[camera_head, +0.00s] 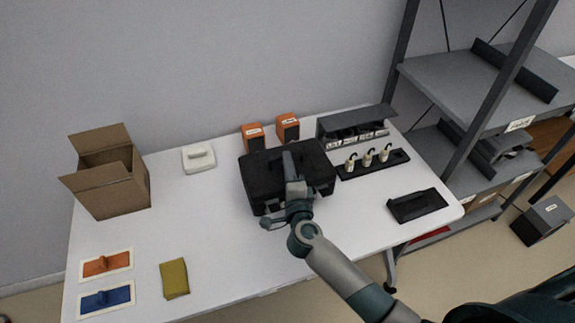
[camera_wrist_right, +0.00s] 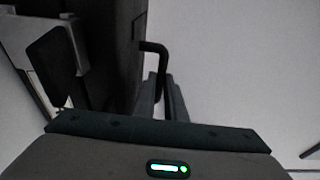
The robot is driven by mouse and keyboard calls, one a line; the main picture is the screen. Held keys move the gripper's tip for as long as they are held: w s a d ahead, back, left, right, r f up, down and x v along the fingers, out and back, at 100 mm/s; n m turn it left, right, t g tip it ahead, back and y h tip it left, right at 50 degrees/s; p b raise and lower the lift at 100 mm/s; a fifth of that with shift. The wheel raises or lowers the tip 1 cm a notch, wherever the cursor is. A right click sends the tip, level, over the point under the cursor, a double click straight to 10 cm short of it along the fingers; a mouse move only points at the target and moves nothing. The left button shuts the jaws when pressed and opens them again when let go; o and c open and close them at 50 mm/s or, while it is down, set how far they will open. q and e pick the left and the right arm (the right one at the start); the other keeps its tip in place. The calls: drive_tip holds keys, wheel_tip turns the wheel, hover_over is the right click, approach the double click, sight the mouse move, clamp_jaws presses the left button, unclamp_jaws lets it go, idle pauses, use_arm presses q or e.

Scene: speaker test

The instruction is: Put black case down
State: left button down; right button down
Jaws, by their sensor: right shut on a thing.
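The black case (camera_head: 258,178) is at the middle of the white table, in front of two orange boxes. My right gripper (camera_head: 292,180) reaches over it from the front right and is shut on it, seemingly at the handle. In the right wrist view the dark side of the case (camera_wrist_right: 112,50) fills the upper left, with a bent black handle (camera_wrist_right: 152,47) leading to my right fingers (camera_wrist_right: 168,98). My gripper hides part of the case. I cannot tell whether its underside touches the table. My left gripper is not in view.
The white table (camera_head: 225,235) is clear at its front middle. An open cardboard box (camera_head: 118,190) stands left. Orange boxes (camera_head: 253,137) are behind the case; a black strip with white items (camera_head: 385,164) and a black tray (camera_head: 417,205) are right. A grey shelf (camera_head: 470,85) stands beyond.

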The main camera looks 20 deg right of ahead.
wheel_tip(320, 180, up, 4)
drive_tip(key=shift+w+r+p, duration=0.1)
drive_tip(key=shift+p, duration=0.2)
drive_tip(key=shift+s+d+r, duration=0.1)
drive_tip(key=shift+s+d, duration=0.15)
drive_tip(key=shift+d, duration=0.05)
drive_tip(key=s+d+r, duration=0.6)
drive_tip(key=s+d, duration=0.1)
drive_tip(key=d, duration=0.1)
drive_tip(key=shift+d+r, duration=0.25)
drive_tip(key=shift+a, duration=0.1)
drive_tip(key=s+a+r+n+y, duration=0.1)
drive_tip(key=s+a+r+y, duration=0.1)
drive_tip(key=s+a, duration=0.5)
drive_tip(key=s+r, duration=0.1)
drive_tip(key=s, duration=0.4)
drive_tip(key=shift+a+n+y, duration=0.3)
drive_tip(key=shift+a+y, duration=0.05)
drive_tip(key=shift+y, duration=0.05)
drive_tip(key=shift+d, duration=0.1)
